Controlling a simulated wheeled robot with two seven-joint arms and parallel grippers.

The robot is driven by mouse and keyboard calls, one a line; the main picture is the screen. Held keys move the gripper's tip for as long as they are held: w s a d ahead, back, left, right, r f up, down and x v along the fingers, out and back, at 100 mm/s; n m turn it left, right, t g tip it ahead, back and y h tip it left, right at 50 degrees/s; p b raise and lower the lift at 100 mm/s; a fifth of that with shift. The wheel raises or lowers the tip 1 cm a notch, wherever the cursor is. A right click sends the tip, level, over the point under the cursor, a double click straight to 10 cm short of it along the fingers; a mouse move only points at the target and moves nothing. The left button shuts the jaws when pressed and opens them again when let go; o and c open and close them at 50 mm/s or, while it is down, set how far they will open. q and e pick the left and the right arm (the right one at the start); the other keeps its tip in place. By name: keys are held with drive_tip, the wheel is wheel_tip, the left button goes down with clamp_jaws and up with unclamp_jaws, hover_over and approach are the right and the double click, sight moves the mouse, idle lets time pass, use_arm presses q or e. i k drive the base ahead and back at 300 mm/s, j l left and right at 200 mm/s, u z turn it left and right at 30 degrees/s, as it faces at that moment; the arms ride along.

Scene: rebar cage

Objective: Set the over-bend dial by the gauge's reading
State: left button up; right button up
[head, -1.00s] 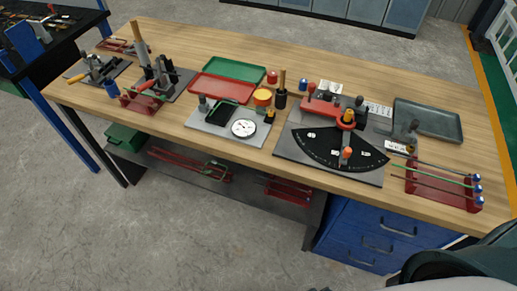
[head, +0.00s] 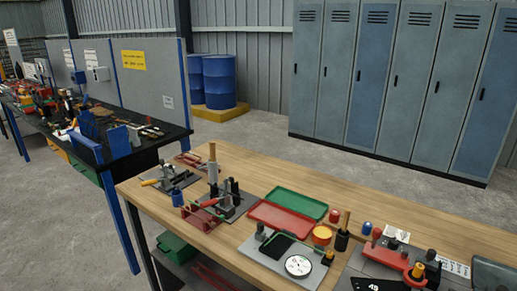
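The gauge (head: 298,266) is a white round dial on a grey plate (head: 262,262) near the front of the wooden bench. Its reading is too small to make out. The bending tool with a red arm (head: 386,256) and an orange-and-yellow knob (head: 417,271) is at the lower right, cut off by the picture's bottom edge. Its black fan-shaped scale is mostly out of view, and I cannot make out an over-bend dial setting. Neither of my grippers is in the head view.
The wooden bench (head: 300,178) also holds a green tray (head: 298,203), a red tray (head: 283,219), an orange cup (head: 322,235) and clamp tools (head: 173,178) at left. A second black bench (head: 150,133) stands at left. Lockers (head: 400,85) and blue drums (head: 219,80) are behind.

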sight(393, 243)
drive_tip(key=i+l+z, duration=0.1)
drive_tip(key=i, duration=0.25)
drive_tip(key=i+l+z, duration=0.1)
drive_tip(key=i, duration=0.25)
drive_tip(key=k+l+z, duration=0.1)
drive_tip(key=z, duration=0.25)
drive_tip(key=k+l+z, duration=0.1)
drive_tip(key=z, duration=0.2)
drive_tip(key=l+z, duration=0.1)
drive_tip(key=z, duration=0.25)
drive_tip(key=k+l, duration=0.05)
